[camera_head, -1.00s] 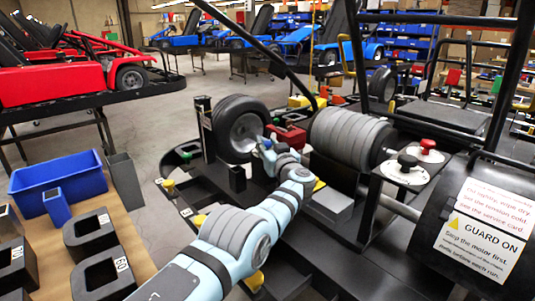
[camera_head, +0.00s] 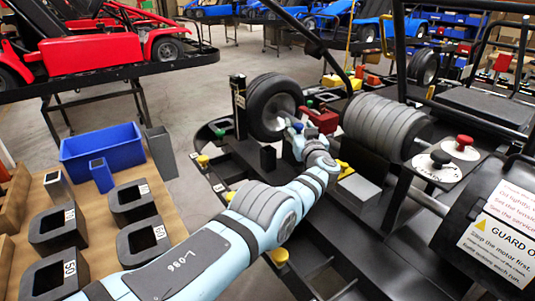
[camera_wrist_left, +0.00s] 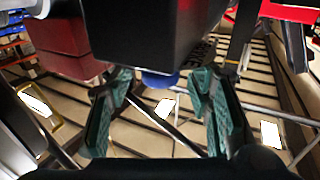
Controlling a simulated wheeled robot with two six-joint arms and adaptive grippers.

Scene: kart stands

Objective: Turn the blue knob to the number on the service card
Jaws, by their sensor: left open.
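The blue knob (camera_wrist_left: 160,80) shows in the left wrist view, below the edge of a dark box-like part (camera_wrist_left: 155,35). My left gripper (camera_wrist_left: 163,90) has its two green fingers spread, one to each side of the knob in that picture; contact cannot be made out. In the head view my left gripper (camera_head: 297,130) is beside the wheel, by a red part (camera_head: 320,118), and the knob is not clear there. I cannot make out the knob's number marks. No service card is readable; a sign (camera_head: 500,235) at the right mentions one. My right gripper is not in view.
A black-tyred wheel (camera_head: 272,107), a grey ribbed cylinder (camera_head: 385,125) and a red button (camera_head: 464,142) stand near the arm. A blue bin (camera_head: 103,150) and black numbered holders (camera_head: 52,232) are on the left table. Kart frame bars surround the work area.

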